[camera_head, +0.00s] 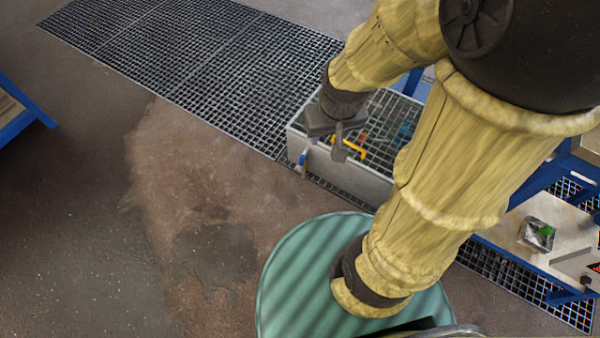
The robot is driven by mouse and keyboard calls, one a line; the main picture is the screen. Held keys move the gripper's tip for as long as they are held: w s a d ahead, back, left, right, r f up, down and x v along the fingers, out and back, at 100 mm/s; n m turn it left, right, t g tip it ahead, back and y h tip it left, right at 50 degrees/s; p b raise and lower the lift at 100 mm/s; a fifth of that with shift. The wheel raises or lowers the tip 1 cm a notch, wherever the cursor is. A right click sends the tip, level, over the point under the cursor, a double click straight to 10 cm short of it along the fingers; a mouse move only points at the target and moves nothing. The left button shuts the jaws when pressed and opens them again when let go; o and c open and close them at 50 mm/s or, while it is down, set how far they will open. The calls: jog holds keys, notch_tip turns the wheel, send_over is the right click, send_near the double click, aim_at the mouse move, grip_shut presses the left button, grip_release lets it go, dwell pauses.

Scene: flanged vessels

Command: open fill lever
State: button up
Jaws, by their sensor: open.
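A pale grey open-topped trough (362,177) stands on the floor grating, partly hidden by my arm. A small blue lever-like part (303,157) with a whitish lower end is at its near left corner. A yellow bent handle (352,150) shows over the trough, just right of my gripper. I cannot tell for sure which of the two is the fill lever. My gripper (324,143) points down over the trough's left end, between the blue part and the yellow handle. It is open with nothing seen between its fingers. Whether it touches either part cannot be told.
A metal floor grating (200,55) runs from the upper left to the trough. Blue-framed benches stand at the left edge (30,112) and the right, where a board (555,235) carries a small silver and green item (538,234). The brown floor at left is clear.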

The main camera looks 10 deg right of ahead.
jog(key=s+b+x, duration=0.3)
jog(key=b+x, duration=1)
jog(key=x, duration=0.1)
jog(key=s+f+b+x, duration=0.1)
jog(key=s+b+x, duration=0.2)
jog(key=b+x, duration=1)
jog(key=s+f+b+x, duration=0.1)
jog(key=s+b+x, duration=0.2)
jog(key=b+x, duration=1.1)
jog(key=shift+f+b, duration=0.45)
